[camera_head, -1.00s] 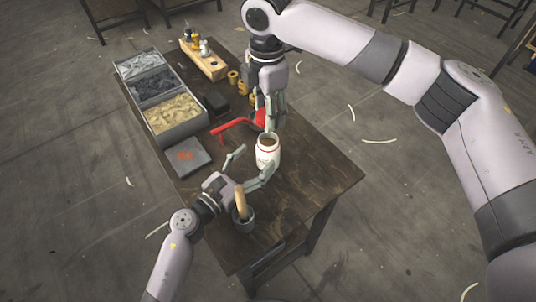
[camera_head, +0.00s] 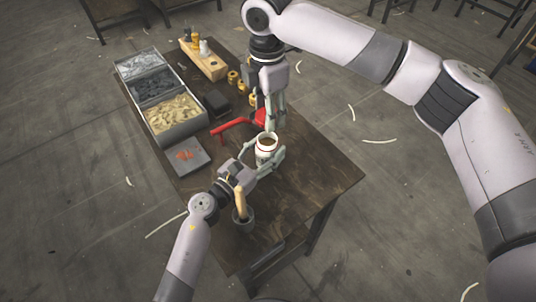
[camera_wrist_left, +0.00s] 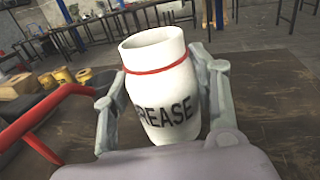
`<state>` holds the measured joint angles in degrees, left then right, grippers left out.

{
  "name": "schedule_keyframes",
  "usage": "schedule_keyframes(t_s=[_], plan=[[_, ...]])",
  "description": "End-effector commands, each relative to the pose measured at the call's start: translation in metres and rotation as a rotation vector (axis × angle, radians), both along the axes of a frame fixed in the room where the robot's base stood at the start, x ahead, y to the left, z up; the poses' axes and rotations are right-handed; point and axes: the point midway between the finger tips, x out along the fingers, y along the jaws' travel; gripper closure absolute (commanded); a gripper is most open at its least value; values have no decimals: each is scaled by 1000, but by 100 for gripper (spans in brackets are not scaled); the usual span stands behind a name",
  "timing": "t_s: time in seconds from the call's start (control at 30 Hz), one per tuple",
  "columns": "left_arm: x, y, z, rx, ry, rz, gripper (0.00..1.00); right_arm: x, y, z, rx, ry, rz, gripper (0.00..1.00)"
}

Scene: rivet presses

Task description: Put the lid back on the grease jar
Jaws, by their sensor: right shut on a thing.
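The white grease jar (camera_head: 265,150) stands upright and uncapped on the dark table, with brown grease in its mouth. In the left wrist view the jar (camera_wrist_left: 162,90) shows a red ring and black lettering. My left gripper (camera_head: 268,158) has its fingers apart on both sides of the jar; I cannot tell if both touch it. My right gripper (camera_head: 273,124) points down just behind the jar's mouth, shut on what seems to be the lid, which its fingers mostly hide. A red round patch shows beside those fingers, but I cannot tell whether it is the lid.
A three-part bin (camera_head: 178,138), a grey plate (camera_head: 197,166) and a wooden block (camera_head: 212,70) are at left and back. The right front is clear.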

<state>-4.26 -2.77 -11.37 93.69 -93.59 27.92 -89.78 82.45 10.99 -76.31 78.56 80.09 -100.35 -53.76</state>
Motion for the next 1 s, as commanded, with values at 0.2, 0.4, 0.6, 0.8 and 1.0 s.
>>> schedule_keyframes(t_s=[0.2,0.4,0.6,0.8,1.0], plan=[[0,1,0,1,1,2,64,0,0,0,0,0,0,62],[0,1,0,1,0,2,77,0,0,0,0,0,0,62],[0,1,-1,1,0,2,91,0,0,0,0,0,0,62],[0,1,-1,1,0,2,99,0,0,0,0,0,0,62],[0,1,-1,1,0,2,100,0,1,-20,-3,5,0,62]])
